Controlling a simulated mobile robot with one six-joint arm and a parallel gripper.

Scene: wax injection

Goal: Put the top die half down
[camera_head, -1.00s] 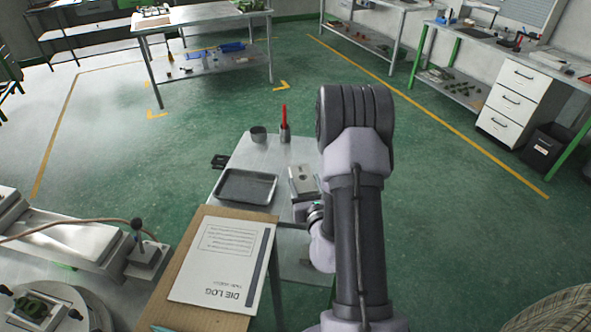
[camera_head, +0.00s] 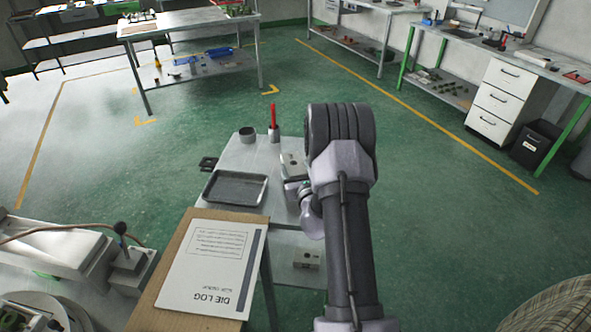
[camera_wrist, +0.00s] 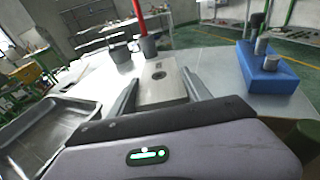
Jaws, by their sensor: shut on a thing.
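The top die half is a flat grey metal block with a round dark hole in its face (camera_wrist: 163,85). In the wrist view it sits between the two fingers of my gripper (camera_wrist: 160,88), which are shut on its sides. In the head view the die half (camera_head: 292,161) shows at the right side of the small metal table, right of the tray. My gripper (camera_head: 293,184) is at its near end, partly hidden by my arm. I cannot tell whether the underside of the die half touches the tabletop.
A dark tray (camera_head: 207,190) lies left of the die half. A dark cup (camera_head: 247,135) and a holder with a red tool (camera_head: 274,132) stand behind. A blue block with grey pegs (camera_wrist: 268,72) stands to the right. A metal block (camera_head: 306,258) is on the lower shelf.

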